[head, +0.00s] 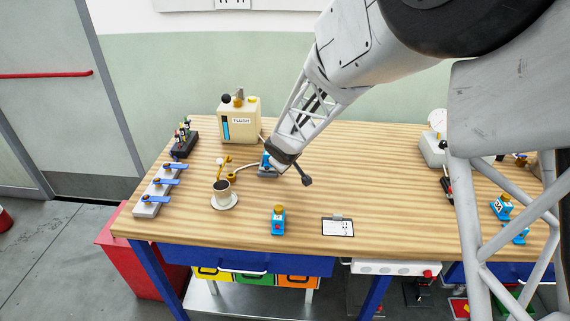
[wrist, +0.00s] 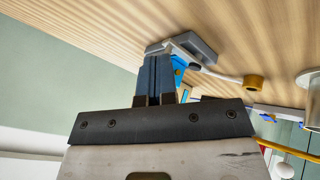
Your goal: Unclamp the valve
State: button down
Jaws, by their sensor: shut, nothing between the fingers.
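A blue valve (head: 266,160) sits at a grey clamp base (head: 268,174) near the middle of the table, partly hidden by my arm. In the wrist view a blue part of it (wrist: 180,68) shows beside my fingers, with the grey base (wrist: 200,46) and a pale lever-like piece (wrist: 187,41) beyond. My gripper (wrist: 159,58) is shut and empty, its fingertips close to the clamp. I cannot tell whether they touch it. In the head view the fingers are hard to make out. A pale hose with a brass end (wrist: 254,82) runs from the clamp area.
A cup on a saucer (head: 223,207), a row of blue-handled clamps (head: 160,190) and a FLUSH canister (head: 239,120) stand to the left and back.

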dwell(0.3)
jog(key=s+d+r, duration=0.3)
jog(key=d+r, duration=0.1)
jog(key=r, duration=0.4)
jog(key=shift+s+d+r, duration=0.2)
jog(key=shift+s, duration=0.05)
dwell(0.3)
jog(key=s+d+r+m+g+h, duration=0.1)
jog(key=s+d+r+m, duration=0.2)
jog(key=s+d+r, duration=0.35)
jog(key=s+d+r+m+g+h, duration=0.1)
jog(key=s+d+r+m, duration=0.15)
jog(key=s+d, duration=0.55)
jog(key=s+d+r+m+g, duration=0.1)
jog(key=s+d+m, duration=0.1)
jog(key=s, duration=1)
jog(key=s+d+r+m+g+y, duration=0.1)
jog(key=s+d+m, duration=0.2)
jog(key=s, duration=0.9)
jog(key=shift+d+r, duration=0.2)
jog(key=shift+d, duration=0.3)
